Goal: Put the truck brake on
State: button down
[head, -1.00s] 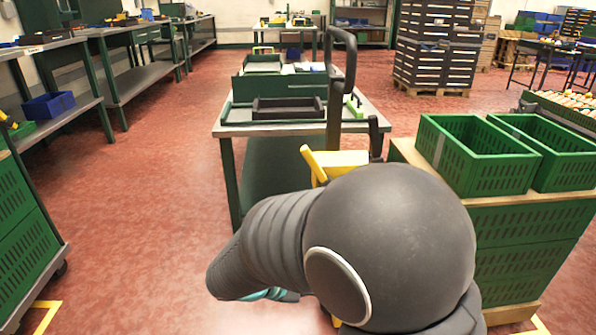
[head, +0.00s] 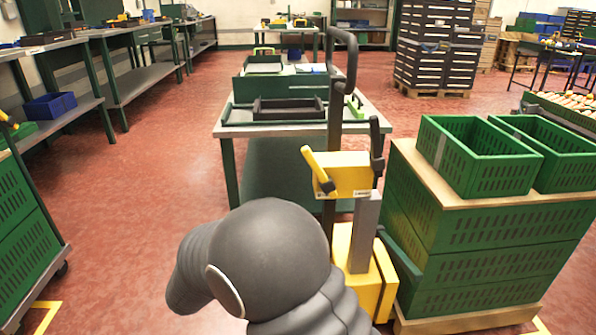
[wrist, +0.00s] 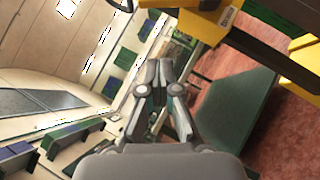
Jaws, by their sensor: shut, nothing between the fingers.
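The truck is yellow with a dark upright handle and a grey post; its yellow head (head: 345,176) and lower body (head: 365,285) show in the head view. A yellow lever (head: 312,163) with a black end sticks up at a tilt on the left of the head; I cannot tell whether it is the brake. In the wrist view a yellow truck part (wrist: 208,20) and a dark bar cross the top right. My gripper (wrist: 158,72) is shut and empty in the wrist view, apart from the truck parts seen there. In the head view my arm hides it.
Green crates (head: 480,155) stand stacked on a pallet right beside the truck. A workbench (head: 240,129) with trays is behind it. Shelved benches (head: 150,80) line the left wall. Red floor is clear between these and the workbench.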

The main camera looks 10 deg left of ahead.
aim_at(320, 173)
jog(key=s+d+p+x, duration=0.1)
jog(key=d+x, duration=0.1)
jog(key=x, duration=1)
jog(key=shift+d+r, duration=0.3)
jog(key=shift+r, duration=0.2)
jog(key=shift+w+r, duration=0.1)
